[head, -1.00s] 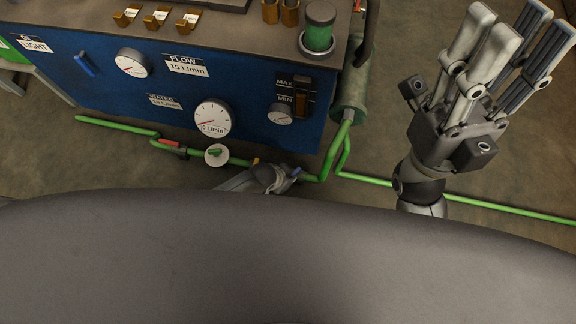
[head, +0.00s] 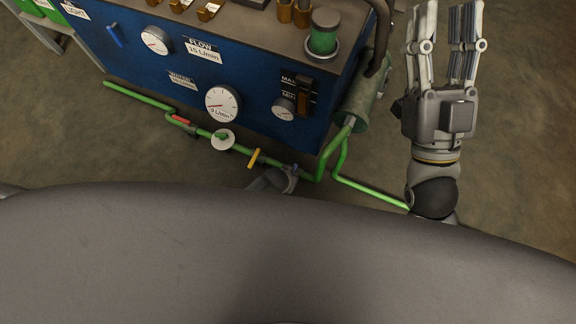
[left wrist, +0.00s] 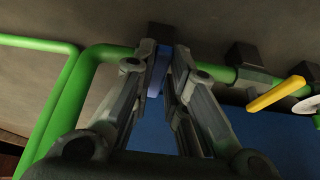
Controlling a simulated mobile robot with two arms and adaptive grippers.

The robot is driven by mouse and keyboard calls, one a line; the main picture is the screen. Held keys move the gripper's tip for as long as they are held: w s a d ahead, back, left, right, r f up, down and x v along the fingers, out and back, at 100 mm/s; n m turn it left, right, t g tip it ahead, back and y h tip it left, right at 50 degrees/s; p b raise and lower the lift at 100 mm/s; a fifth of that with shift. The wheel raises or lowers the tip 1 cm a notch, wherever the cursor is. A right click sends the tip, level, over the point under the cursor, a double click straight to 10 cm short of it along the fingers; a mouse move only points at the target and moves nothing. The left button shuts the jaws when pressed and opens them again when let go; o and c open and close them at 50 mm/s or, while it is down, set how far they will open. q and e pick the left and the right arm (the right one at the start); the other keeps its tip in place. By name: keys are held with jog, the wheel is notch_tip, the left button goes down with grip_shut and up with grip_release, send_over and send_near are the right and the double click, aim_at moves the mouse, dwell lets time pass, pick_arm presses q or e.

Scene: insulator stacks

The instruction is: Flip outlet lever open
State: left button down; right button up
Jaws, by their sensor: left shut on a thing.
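A green pipe (head: 150,98) runs low along the front of the blue machine (head: 190,70), with several valve levers on it. A blue lever (left wrist: 157,72) shows in the left wrist view between the fingertips of my left gripper (left wrist: 160,80), which is shut on it. In the head view only part of my left gripper (head: 276,178) shows at the pipe, the rest hidden behind my body. A yellow lever (head: 254,158) stands across the pipe beside it, also in the left wrist view (left wrist: 276,94). My right gripper (head: 446,25) is open and empty at the right.
A red lever (head: 180,119) and a round white gauge (head: 222,139) sit further left on the pipe. The machine front carries larger gauges, including one reading near 0 L/min (head: 222,103). A green cylinder (head: 357,105) stands at its right corner. The floor at right is open.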

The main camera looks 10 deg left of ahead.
pick_arm(q)
jog(key=shift+d, duration=0.15)
dwell(0.3)
jog(key=c, duration=1.4)
grip_release()
jog(key=shift+c, duration=0.2)
notch_tip(320, 180, up, 10)
